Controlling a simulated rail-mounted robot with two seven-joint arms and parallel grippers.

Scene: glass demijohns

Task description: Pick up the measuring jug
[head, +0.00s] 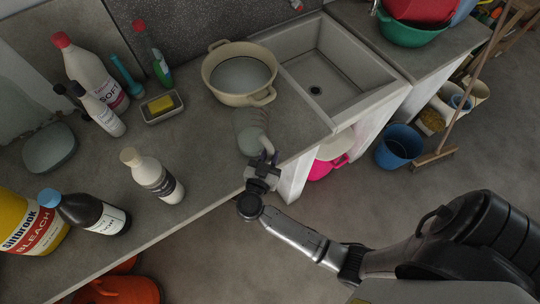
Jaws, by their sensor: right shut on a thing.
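The measuring jug (247,122) is a small, clear greyish vessel near the counter's front edge, just below the cream pot. Its handle side faces my right gripper (264,160). My right gripper reaches in from the lower right and is shut on the jug at its handle. The fingers partly hide the grip point. I cannot tell whether the jug touches the counter or is slightly above it. My left gripper is not in view.
A cream two-handled pot (240,74) and a stone sink (335,66) lie behind the jug. A white bottle with a tan cap (152,176) and a sponge dish (163,107) stand to the left. The counter between them and the jug is clear.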

